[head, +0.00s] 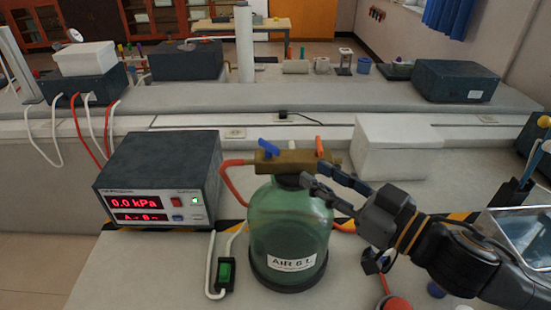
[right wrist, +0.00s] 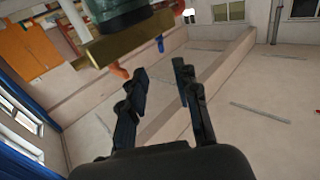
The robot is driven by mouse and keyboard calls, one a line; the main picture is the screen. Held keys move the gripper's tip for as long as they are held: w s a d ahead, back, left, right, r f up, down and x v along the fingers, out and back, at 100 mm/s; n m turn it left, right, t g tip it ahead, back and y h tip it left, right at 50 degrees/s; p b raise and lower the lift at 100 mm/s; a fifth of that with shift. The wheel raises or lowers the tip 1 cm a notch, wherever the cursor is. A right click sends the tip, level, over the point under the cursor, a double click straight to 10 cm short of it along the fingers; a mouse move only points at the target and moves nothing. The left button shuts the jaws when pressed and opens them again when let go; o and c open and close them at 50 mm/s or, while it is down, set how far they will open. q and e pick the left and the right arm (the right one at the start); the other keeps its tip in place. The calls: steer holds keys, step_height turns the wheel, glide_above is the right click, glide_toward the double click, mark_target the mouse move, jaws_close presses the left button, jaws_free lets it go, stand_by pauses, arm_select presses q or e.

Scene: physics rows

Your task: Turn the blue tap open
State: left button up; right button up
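The blue tap (head: 269,148) is a small lever on the left part of the brass manifold (head: 290,162), tilted across it. An orange tap (head: 320,147) stands near the manifold's right end. The manifold sits on a green glass bottle (head: 288,232) labelled "AIR 5 L". My right gripper (head: 312,173) is open and empty, its fingertips at the right side of the manifold. In the right wrist view, the blue tap (right wrist: 160,43) shows beyond the gap between the fingers (right wrist: 162,72), and the orange tap (right wrist: 118,71) lies left of the gap. My left gripper is out of view.
A meter box (head: 159,182) reading 0.0 kPa stands left of the bottle. A green switch (head: 226,274) lies in front. A white block (head: 396,146) stands behind my right gripper. A red hose (head: 235,180) joins the manifold's left end.

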mark_target(279, 151)
steer(key=p+x, duration=0.3)
steer(key=x, duration=0.6)
steer(key=shift+w+a+r, duration=0.15)
steer(key=shift+w+a, duration=0.05)
steer(key=shift+a, duration=0.05)
steer(key=shift+x, duration=0.8)
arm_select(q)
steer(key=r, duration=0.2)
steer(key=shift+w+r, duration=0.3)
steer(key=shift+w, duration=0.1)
arm_select(e)
steer(key=shift+c, duration=0.2)
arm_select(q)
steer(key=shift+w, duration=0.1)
arm_select(e)
jaws_close()
